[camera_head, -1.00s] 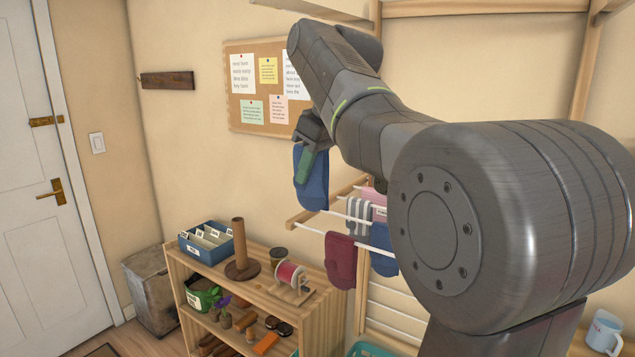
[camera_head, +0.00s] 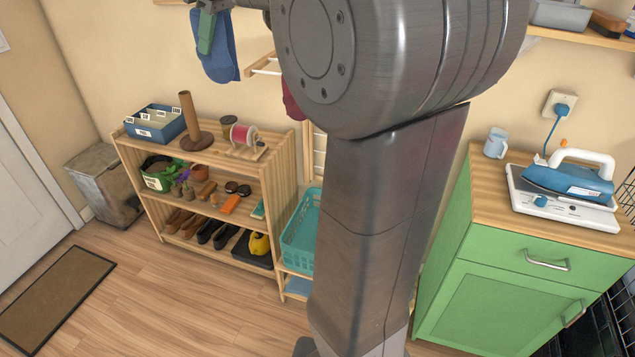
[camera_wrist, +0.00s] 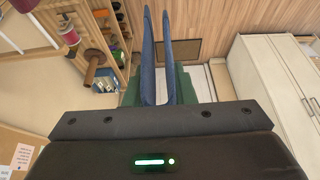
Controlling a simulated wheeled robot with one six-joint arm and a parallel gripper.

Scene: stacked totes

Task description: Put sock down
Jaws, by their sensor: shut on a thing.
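The blue sock (camera_head: 217,55) hangs from my gripper (camera_head: 206,32), in the air above the wooden shelf at the upper left of the head view. My gripper is shut on its top part. In the wrist view the sock (camera_wrist: 148,60) shows as two blue strips between the green fingers (camera_wrist: 157,88), hanging clear of any surface.
A drying rack (camera_head: 262,66) with a dark red sock (camera_head: 291,102) is partly hidden by my arm. The shelf (camera_head: 215,155) holds a blue box, spool and shoes. A teal basket (camera_head: 300,235) stands beside it. A green cabinet (camera_head: 500,290) carries an iron.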

